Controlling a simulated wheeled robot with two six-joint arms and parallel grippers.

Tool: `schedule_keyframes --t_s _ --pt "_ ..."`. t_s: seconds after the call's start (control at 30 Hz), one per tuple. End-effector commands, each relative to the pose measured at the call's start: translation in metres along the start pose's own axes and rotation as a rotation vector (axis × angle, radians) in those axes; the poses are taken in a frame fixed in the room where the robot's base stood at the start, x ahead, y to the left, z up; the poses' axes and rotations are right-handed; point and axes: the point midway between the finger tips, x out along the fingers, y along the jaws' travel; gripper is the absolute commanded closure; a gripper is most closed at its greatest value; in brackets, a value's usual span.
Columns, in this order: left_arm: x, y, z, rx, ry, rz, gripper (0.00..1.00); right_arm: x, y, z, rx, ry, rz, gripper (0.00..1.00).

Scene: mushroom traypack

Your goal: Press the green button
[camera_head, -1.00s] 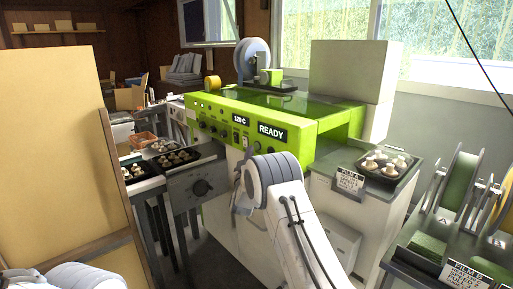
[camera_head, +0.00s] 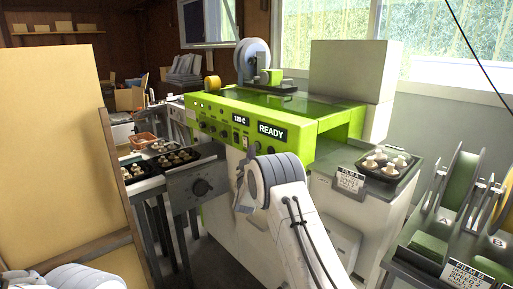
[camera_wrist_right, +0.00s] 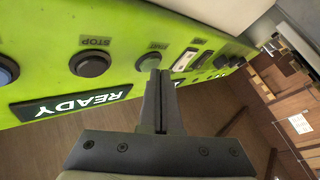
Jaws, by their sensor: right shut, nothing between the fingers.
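The green button (camera_wrist_right: 149,61) is on the lime-green control panel in the right wrist view, at the fingertips of my right gripper (camera_wrist_right: 158,73). The fingers are shut with nothing between them and overlap the button's lower edge in that view. I cannot tell whether they touch it. In the head view my right gripper (camera_head: 243,188) is in front of the lime-green machine (camera_head: 305,145), below its panel, and the button is too small to make out. Of my left arm only a white part shows at the bottom left; its gripper is out of view.
A dark button marked STOP (camera_wrist_right: 90,64) sits beside the green one, with a blue button (camera_wrist_right: 6,71) further left. Switches (camera_wrist_right: 185,59) lie to the right. The READY display (camera_head: 272,132) is lit. A tray of mushrooms (camera_head: 388,174) stands right of the machine.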

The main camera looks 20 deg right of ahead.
Motion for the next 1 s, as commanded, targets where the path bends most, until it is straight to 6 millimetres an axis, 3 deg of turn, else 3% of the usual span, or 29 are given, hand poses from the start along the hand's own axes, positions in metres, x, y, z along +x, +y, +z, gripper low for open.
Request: schedule_keyframes --t_s 1.0 --pt "0.0042 -0.0003 0.0002 0.0 0.0 0.0 1.0 -0.001 -0.0006 0.0004 0.0 -0.001 0.0 1.0"
